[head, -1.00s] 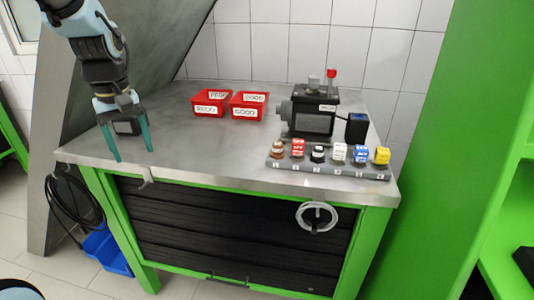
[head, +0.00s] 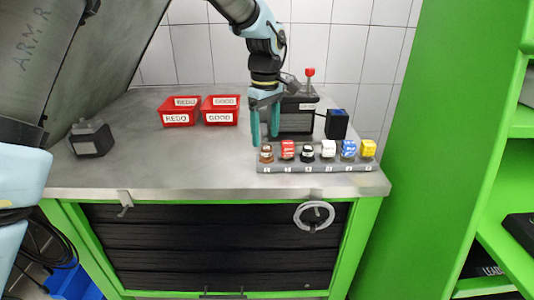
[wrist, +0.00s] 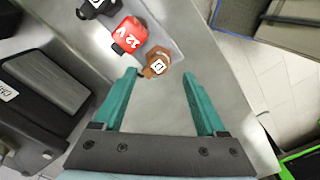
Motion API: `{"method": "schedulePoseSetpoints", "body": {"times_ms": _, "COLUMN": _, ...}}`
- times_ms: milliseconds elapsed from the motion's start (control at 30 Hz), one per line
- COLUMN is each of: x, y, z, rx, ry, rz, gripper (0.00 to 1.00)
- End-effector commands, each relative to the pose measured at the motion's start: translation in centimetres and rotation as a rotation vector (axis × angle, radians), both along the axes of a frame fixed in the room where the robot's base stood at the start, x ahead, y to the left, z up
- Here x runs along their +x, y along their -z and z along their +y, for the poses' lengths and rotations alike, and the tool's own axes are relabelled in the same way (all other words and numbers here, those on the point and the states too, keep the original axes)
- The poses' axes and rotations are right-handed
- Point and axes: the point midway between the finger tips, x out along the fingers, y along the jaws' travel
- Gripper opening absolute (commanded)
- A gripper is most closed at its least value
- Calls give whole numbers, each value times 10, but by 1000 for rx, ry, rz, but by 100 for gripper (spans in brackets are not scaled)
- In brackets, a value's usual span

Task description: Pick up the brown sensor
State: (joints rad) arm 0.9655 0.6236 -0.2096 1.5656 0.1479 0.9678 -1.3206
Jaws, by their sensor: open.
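The brown sensor (head: 267,154) stands at the left end of the grey rack (head: 320,168) on the bench. In the wrist view the brown sensor (wrist: 156,62) shows its labelled top, just beyond and between my fingertips. My gripper (head: 265,143) points down above the rack's left end. In the wrist view my gripper (wrist: 160,72) is open with teal fingers spread and nothing between them. A red 12 V sensor (wrist: 130,35) sits right beside the brown one.
The black pump unit (head: 298,115) stands close behind the rack, near my gripper. Red REDO (head: 176,119) and GOOD (head: 218,118) bins are at the back left. Several other sensors fill the rack to the right.

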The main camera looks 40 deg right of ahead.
Motion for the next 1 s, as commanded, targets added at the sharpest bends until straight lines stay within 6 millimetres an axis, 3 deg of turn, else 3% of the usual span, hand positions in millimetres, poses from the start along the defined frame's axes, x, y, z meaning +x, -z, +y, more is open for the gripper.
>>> {"method": "schedulePoseSetpoints", "body": {"times_ms": 400, "x": -1, "y": 48, "z": -2, "rx": 2, "ry": 1, "rz": 1, "gripper": 74}}
{"method": "schedulePoseSetpoints", "body": {"times_ms": 667, "x": -1, "y": 52, "z": -3, "rx": 0, "ry": 1, "rz": 0, "gripper": 74}}
{"method": "schedulePoseSetpoints", "body": {"times_ms": 1000, "x": -1, "y": 52, "z": -3, "rx": 0, "ry": 1, "rz": 0, "gripper": 36}}
